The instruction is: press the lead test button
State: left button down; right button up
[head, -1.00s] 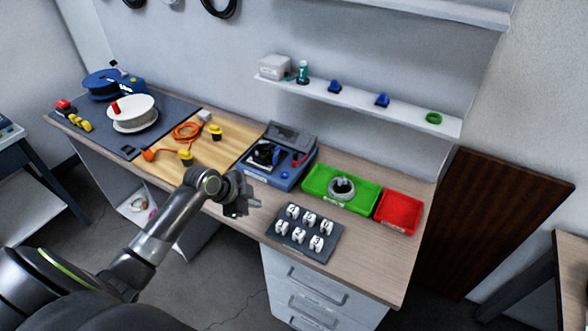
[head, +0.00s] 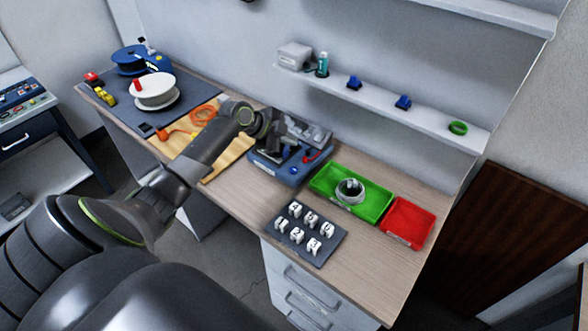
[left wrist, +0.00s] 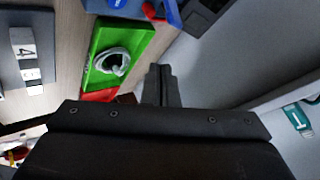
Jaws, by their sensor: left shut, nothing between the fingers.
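The blue-grey tester (head: 273,173) stands on the bench between the wooden board and the green tray. A small blue knob or button (head: 293,170) and red parts (head: 312,153) show on its top. I cannot tell which one is the lead test button. My left gripper (head: 292,143) is above the tester and hides part of its top; I see no clear contact. In the left wrist view my left gripper (left wrist: 161,84) is shut and empty, and a corner of the tester (left wrist: 165,12) shows at the top edge. My right gripper is not in view.
The green tray (head: 325,186) with a grey coil and the red tray (head: 408,222) lie right of the tester. A dark mat (head: 328,250) with white numbered pieces is in front. A shelf (head: 380,103) hangs behind. Spools stand at the far left.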

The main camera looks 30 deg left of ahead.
pick_arm(q)
jog(key=f, duration=0.1)
jog(key=b, duration=0.5)
send_over(290, 170)
notch_tip(290, 170, down, 7)
jog(key=shift+r, duration=0.1)
jog(key=shift+f+b, duration=0.6)
jog(key=shift+b, duration=0.1)
dwell(0.4)
dwell(0.7)
jog(key=shift+f+b, duration=0.35)
jog(key=shift+b, duration=0.05)
